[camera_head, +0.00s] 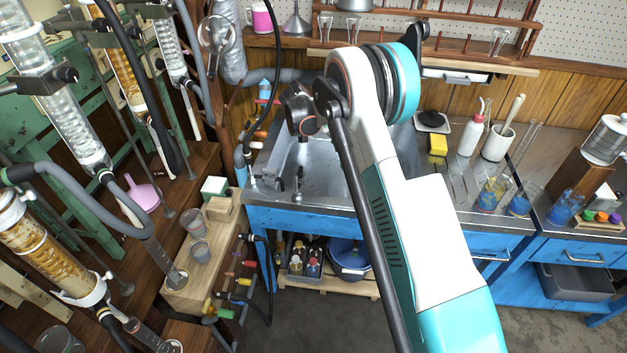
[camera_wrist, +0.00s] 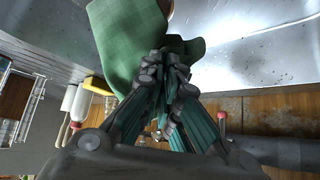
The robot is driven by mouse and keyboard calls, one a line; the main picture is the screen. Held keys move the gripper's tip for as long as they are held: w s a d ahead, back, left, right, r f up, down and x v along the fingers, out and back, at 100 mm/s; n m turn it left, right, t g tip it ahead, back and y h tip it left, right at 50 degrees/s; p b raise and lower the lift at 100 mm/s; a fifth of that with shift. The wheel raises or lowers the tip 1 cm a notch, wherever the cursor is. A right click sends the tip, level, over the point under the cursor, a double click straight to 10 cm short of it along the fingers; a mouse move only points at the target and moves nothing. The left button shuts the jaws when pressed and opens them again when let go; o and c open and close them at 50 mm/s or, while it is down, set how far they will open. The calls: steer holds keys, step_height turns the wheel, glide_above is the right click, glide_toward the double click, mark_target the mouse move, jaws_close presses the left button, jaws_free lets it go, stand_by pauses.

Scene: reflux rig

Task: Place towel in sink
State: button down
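A green towel (camera_wrist: 128,42) hangs from my gripper (camera_wrist: 167,62) in the wrist view. The fingers are closed together on it, with cloth showing on both sides of the tips. The towel is not visible in the head view, where my arm blocks part of the scene. The steel sink (camera_head: 318,165) is in the middle of the head view, partly hidden by my arm. In the wrist view, wet-looking steel (camera_wrist: 255,50) shows behind the towel and to its right. I cannot tell whether the towel touches it.
A yellow sponge (camera_head: 438,145), a white bottle (camera_head: 471,136) and a white pot with a tool (camera_head: 497,143) stand on the counter right of the sink. Beakers with blue liquid (camera_head: 519,205) are farther right. Glass columns (camera_head: 65,125) and hoses crowd the left.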

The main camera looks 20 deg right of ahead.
steer(key=w+a+f, duration=0.4)
steer(key=a+f, duration=0.1)
steer(key=a, duration=0.4)
steer(key=shift+w+a+f, duration=0.15)
steer(key=shift+w+f, duration=0.05)
steer(key=shift+w, duration=0.15)
